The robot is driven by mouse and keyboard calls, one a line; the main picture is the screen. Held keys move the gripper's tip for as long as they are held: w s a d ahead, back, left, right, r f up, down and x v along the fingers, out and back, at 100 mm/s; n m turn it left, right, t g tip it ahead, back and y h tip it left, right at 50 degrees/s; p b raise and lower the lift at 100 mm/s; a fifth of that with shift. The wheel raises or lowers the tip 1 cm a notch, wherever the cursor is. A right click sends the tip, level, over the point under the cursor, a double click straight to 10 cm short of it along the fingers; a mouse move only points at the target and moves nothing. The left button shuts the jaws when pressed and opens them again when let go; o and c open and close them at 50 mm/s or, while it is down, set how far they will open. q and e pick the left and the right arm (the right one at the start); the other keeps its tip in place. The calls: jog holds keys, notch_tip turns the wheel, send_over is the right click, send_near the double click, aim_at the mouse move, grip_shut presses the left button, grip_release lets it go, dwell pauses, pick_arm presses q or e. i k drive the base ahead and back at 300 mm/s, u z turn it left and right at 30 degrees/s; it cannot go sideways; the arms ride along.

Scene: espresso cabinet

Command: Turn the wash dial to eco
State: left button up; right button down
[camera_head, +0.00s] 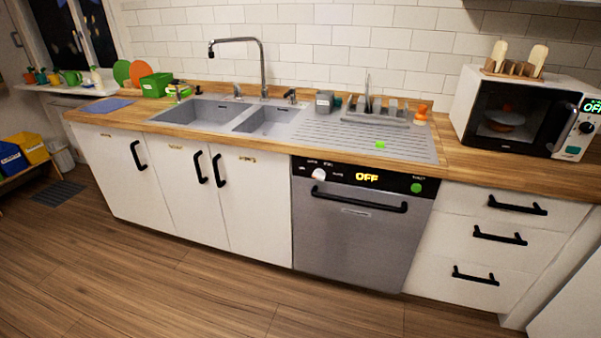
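The wash dial (319,174) is a round white knob at the left of the black control strip (345,176) on the dishwasher. Small labels surround the dial, too small to read for certain. A lit yellow display (367,178) beside it reads OFF. A green round button (416,188) sits at the right end of the strip. The steel dishwasher (345,240) stands under the counter with its door shut and a black bar handle (360,204). Neither of my grippers shows in the head view.
The wooden counter (480,165) runs above the dishwasher, with a double sink (200,112) at left and a microwave (520,115) at right. White cabinets (180,185) and drawers (490,245) with black handles flank it. The wooden floor (200,290) in front is clear.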

aim_at(318, 174)
jog(key=z, duration=0.4)
jog(key=i, duration=0.9)
jog(key=z, duration=0.65)
